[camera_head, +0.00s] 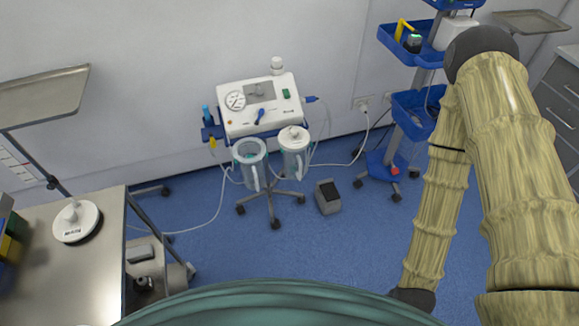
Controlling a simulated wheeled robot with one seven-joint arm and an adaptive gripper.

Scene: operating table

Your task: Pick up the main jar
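Two clear jars hang on the front of a white suction machine (259,104) on a wheeled stand. The left jar (250,161) has an open top and a pale handle. The right jar (294,150) has a white lid on it. I cannot tell from the picture which of them is the main jar. A round white lid-like disc (77,222) with dark lettering lies on the steel table at left. My arm comes down on the right side, and its lower end goes out of sight behind the teal surface at the bottom. My gripper is not in view.
A teal draped surface (280,300) fills the bottom edge. A steel table (45,262) stands at left, with a tray (42,95) above it. A blue shelved trolley (382,165) stands right of the machine. A grey foot pedal (328,196) and loose tubes lie on the blue floor.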

